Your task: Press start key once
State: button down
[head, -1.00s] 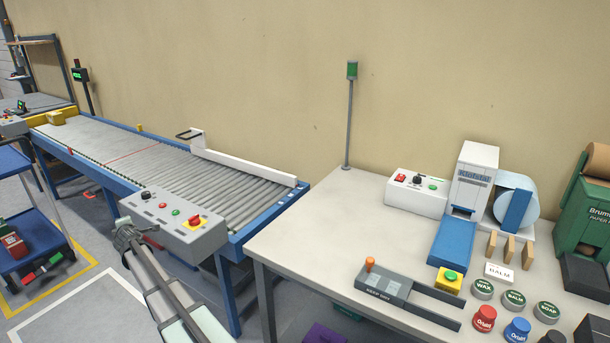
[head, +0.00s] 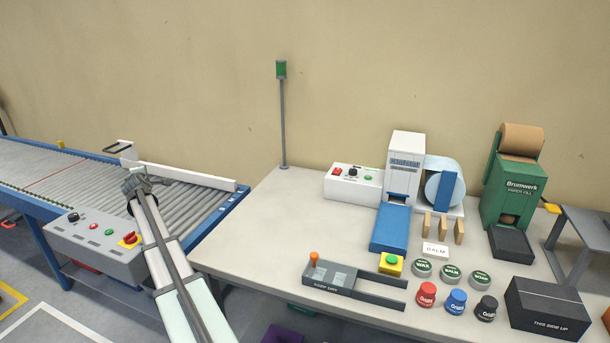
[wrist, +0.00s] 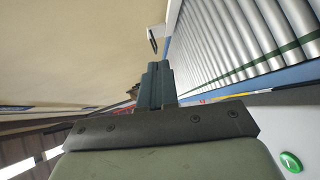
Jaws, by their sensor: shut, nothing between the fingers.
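In the wrist view a green key (wrist: 291,162) with a white bar mark shows on a pale panel at the lower right corner. My gripper (head: 134,180) is shut and empty. In the head view it appears over the conveyor rollers, up and right of the box's keys and apart from them. In the wrist view the closed fingers (wrist: 156,84) point away from that key. No label reading "start" is legible.
A white guide rail (head: 190,179) runs along the conveyor. Jars, a lever fixture (head: 340,281) and a black carton (head: 545,308) occupy the table.

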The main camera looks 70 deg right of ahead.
jog(key=s+d+r+m+g+h, duration=0.1)
jog(key=s+d+m+g, duration=0.1)
jog(key=s+d, duration=0.65)
jog(key=s+d+r+m+g, duration=0.2)
jog(key=s+d+m, duration=0.1)
jog(key=s+d, duration=0.55)
notch_tip(320, 180, up, 8)
jog(key=m+g+y, duration=0.2)
jog(key=m+g, duration=0.2)
jog(key=m, duration=0.7)
send_over(368, 178)
jog(key=shift+f+n, duration=0.15)
jog(key=shift+n, duration=0.15)
jog(key=shift+f, duration=4.35)
jog(key=shift+f, duration=0.25)
jog(key=shift+f, duration=0.25)
